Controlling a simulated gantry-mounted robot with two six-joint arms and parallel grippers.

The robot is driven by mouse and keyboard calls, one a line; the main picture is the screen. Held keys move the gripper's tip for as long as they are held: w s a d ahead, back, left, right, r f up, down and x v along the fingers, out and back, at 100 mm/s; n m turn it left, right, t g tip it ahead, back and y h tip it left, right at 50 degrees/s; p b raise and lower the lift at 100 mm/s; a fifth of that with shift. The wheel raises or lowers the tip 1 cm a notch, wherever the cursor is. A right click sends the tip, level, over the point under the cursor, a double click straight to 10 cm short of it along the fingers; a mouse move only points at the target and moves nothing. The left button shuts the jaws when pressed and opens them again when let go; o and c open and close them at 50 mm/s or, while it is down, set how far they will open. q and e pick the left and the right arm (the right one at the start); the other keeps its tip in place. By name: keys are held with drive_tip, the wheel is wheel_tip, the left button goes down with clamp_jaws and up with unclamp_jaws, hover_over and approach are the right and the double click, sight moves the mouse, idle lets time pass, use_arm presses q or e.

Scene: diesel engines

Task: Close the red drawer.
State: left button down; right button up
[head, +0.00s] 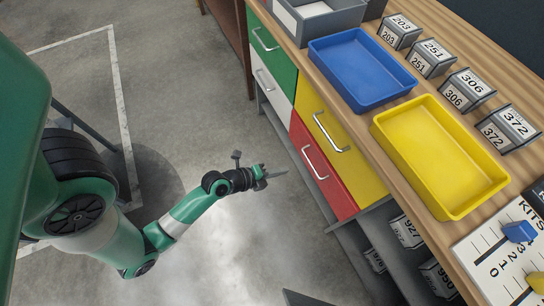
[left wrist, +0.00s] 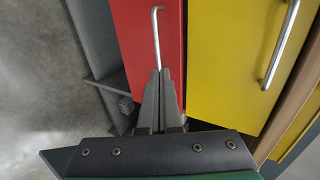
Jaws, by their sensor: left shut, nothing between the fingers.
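The red drawer (head: 338,194) is low in the workbench, below a yellow drawer front, with a pale bar handle (head: 315,163). I cannot tell how far its front stands out from the cabinet. In the left wrist view the red front (left wrist: 128,42) fills the upper middle, with its handle (left wrist: 156,35) running down toward my fingers. My left gripper (head: 279,173) is shut and empty, pointing at the red front from the left. In the left wrist view its fingertips (left wrist: 160,74) overlap the handle's lower end; contact is not clear. My right gripper is not in view.
The yellow drawer (head: 340,125) has its own handle. Green (head: 275,55) and white (head: 270,82) drawers are farther along. Blue (head: 355,65) and yellow (head: 430,150) trays sit on the bench. Grey shelves with numbered boxes are below.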

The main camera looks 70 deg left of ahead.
use_arm(q)
drive_tip(key=v, duration=0.3)
drive_tip(key=b, duration=0.2)
approach(320, 155)
wheel_tip(320, 155, down, 4)
drive_tip(key=w, duration=0.1)
drive_tip(key=shift+w+a+r, duration=0.1)
drive_tip(key=shift+w+a, duration=0.05)
drive_tip(key=shift+w, duration=0.55)
drive_tip(key=shift+w+a+r, duration=0.1)
drive_tip(key=shift+w+a, duration=0.1)
drive_tip(key=shift+w, duration=0.55)
drive_tip(key=shift+w+a+r, duration=0.1)
drive_tip(key=shift+w+a, duration=0.05)
drive_tip(key=shift+w, duration=0.55)
